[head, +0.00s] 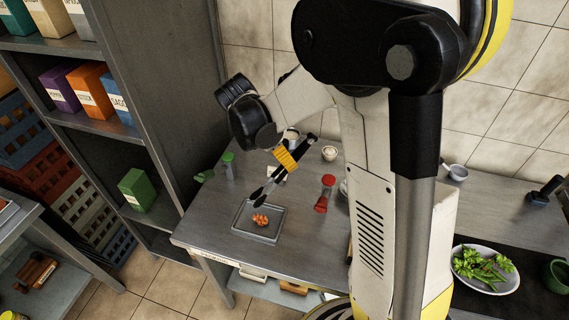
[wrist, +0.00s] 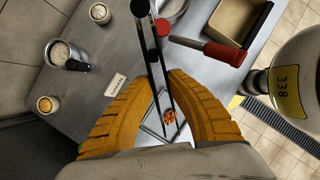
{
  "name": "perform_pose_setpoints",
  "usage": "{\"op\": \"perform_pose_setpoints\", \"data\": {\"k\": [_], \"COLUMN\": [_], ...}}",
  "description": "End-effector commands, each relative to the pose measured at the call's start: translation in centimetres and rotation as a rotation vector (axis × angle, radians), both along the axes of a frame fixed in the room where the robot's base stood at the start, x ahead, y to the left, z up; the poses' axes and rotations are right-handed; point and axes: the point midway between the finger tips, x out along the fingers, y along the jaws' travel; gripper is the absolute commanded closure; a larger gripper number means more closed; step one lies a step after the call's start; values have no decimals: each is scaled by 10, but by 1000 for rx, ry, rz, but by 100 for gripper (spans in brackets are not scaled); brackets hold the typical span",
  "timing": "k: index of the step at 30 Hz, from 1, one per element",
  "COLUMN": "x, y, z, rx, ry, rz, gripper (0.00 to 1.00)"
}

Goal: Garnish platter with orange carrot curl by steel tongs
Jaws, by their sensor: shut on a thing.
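My gripper (head: 290,160) has yellow fingers shut on the dark tongs (head: 268,188) above the steel counter. In the wrist view the tongs (wrist: 153,50) run between both fingers as two slim arms. In the head view their lower ends point down toward a shallow grey tray (head: 240,232). Orange carrot curls (head: 260,219) lie in a small heap in this tray. They also show past the tongs in the wrist view (wrist: 169,117). Whether the tongs touch them I cannot tell. A white oval platter (head: 459,277) with green leaves stands far right, away from my gripper.
Small bowls (head: 329,153) sit farther back. A dark shelf unit (head: 150,130) rises at left. A green pot (head: 557,276) stands beside the platter.

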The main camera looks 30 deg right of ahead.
Motion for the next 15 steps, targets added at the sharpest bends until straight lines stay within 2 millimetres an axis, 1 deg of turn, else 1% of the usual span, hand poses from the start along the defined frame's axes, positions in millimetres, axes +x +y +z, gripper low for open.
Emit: {"op": "perform_pose_setpoints", "data": {"k": [9, 15], "x": [0, 0], "y": [0, 0], "z": [-1, -13], "rx": [2, 3], "ry": [4, 3], "rz": [-4, -4], "gripper": [100, 100]}}
